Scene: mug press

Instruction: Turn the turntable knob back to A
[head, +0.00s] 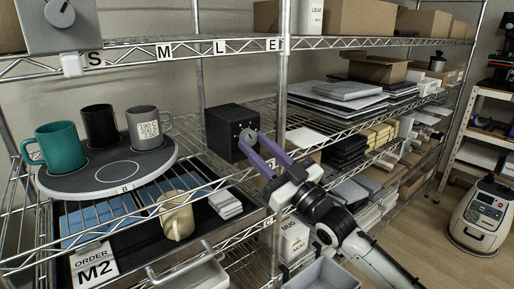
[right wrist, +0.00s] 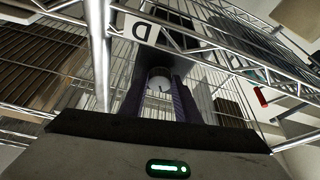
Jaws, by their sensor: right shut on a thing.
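The turntable (head: 70,183) is a round grey disc on the shelf at the left of the head view, with a label B (head: 125,189) on its front edge. A green mug (head: 60,148), a black mug (head: 99,125) and a grey mug (head: 146,127) with printing stand on it. A black box (head: 222,132) right of it carries the round knob (head: 247,135), which also shows pale in the right wrist view (right wrist: 159,82). My right gripper (head: 250,143) has its purple fingers shut on the knob. The knob's markings are too small to read. My left gripper is out of view.
A cream mug (head: 177,216), a stack of white pieces (head: 226,204) and an ORDER M2 card (head: 94,264) are on the lower level under the turntable. A shelf post (head: 283,100) stands close to my right gripper. Boxes fill the shelves at right.

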